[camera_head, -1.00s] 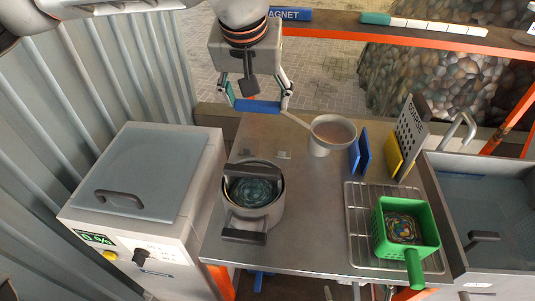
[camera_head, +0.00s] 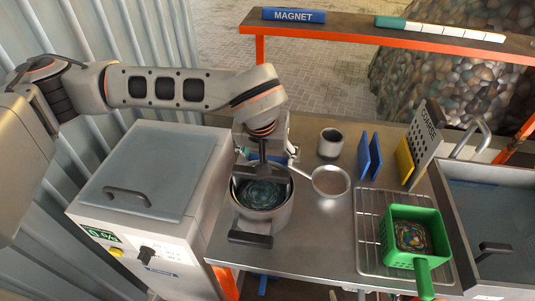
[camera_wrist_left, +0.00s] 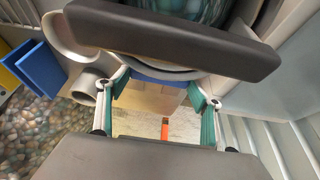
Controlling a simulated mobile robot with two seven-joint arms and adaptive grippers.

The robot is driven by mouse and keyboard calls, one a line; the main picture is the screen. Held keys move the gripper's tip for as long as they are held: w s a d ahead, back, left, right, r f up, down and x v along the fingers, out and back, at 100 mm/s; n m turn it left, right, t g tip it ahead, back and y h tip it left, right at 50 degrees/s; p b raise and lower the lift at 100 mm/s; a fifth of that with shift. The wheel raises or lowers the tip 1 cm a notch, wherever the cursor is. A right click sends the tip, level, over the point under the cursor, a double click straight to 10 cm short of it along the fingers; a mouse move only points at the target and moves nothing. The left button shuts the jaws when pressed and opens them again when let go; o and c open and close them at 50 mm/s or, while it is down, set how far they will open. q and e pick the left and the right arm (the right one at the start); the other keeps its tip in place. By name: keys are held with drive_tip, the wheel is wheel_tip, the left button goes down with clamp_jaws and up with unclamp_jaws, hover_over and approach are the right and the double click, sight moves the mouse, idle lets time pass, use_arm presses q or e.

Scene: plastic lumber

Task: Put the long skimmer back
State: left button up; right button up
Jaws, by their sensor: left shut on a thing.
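My left gripper (camera_head: 263,140) reaches over the far side of the steel pot (camera_head: 278,220), its fingers mostly hidden by the wrist. In the left wrist view its green-padded fingers (camera_wrist_left: 160,95) are shut on the blue handle (camera_wrist_left: 165,76) of the long skimmer. The skimmer's round head (camera_head: 331,181) sticks out to the right of the pot over the bare steel table; I cannot tell whether it touches. A grey cup (camera_head: 331,142) stands just behind the head. My right gripper is not in view.
The pot's dark handle (camera_wrist_left: 170,40) is close in the wrist view. Blue panels (camera_head: 369,156), a yellow panel (camera_head: 403,158) and a COARSE sieve (camera_head: 425,140) stand right. A green basket (camera_head: 425,228) sits on a wire rack (camera_head: 368,230). A grey lidded machine (camera_head: 145,170) stands left.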

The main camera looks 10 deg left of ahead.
use_arm(q)
drive_tip(key=shift+f, duration=0.15)
drive_tip(key=o, duration=2.1)
drive_tip(key=shift+r, duration=0.55)
drive_tip(key=v, duration=1.1)
drive_tip(key=shift+s+r, duration=0.1)
drive_tip(key=shift+s, duration=0.1)
